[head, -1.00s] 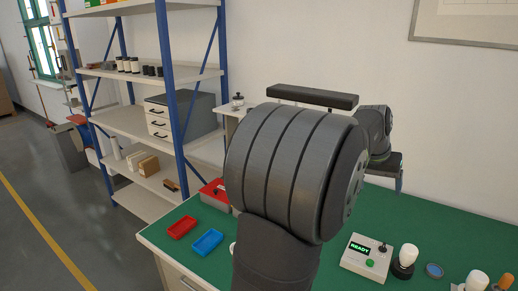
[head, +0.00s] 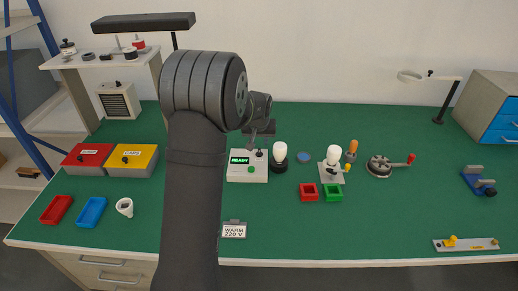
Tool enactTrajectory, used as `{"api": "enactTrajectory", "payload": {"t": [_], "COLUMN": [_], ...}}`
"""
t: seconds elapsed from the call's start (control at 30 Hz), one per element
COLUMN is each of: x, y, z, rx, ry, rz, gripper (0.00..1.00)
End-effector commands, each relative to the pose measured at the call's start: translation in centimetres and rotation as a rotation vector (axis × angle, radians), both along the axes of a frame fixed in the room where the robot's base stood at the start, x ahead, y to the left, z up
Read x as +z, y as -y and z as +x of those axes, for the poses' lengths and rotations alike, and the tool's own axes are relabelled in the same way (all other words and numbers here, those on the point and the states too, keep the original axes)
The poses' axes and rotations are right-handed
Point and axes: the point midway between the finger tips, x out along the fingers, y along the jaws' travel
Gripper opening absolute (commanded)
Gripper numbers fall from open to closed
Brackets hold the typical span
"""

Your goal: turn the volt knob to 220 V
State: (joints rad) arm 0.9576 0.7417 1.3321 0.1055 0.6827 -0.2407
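A pale control box (head: 248,172) stands on the green bench near the middle of the head view. It has a lit display reading READY, a green button and a small black knob or lever (head: 259,153). No volt scale is legible on it, so I cannot tell where any knob points. My gripper (head: 262,130) is small and partly hidden behind my arm, just behind the box. Its fingers are not clear, and I cannot tell whether it touches the knob.
A white bulb (head: 280,151) in a black socket stands right of the box, and another bulb (head: 334,155) stands farther right. A round dark fixture (head: 380,166) has a red-tipped handle.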

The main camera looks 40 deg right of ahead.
Motion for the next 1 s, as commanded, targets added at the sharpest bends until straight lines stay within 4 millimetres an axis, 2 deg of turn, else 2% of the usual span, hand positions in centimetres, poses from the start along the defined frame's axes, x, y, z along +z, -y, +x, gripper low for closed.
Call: {"api": "enactTrajectory", "payload": {"t": [0.1, 0.33, 0.5, 0.8, 0.83, 1.0], "x": [-2.4, -5.4, -6.5, -6.6, -6.6, -6.6], "y": [0.6, 1.6, 1.9, 1.9, 1.9, 1.9], "z": [0.7, 1.6, 1.9, 2.0, 2.0, 2.0], "rx": [0.000, 0.000, 0.000, 0.001, 0.001, 0.001], "ry": [-0.001, -0.001, -0.001, 0.000, 0.000, 0.000], "rz": [0.003, 0.001, 0.001, 0.000, 0.000, 0.000], "gripper": [0.32, 0.32, 0.32, 0.32, 0.30, 0.00]}}
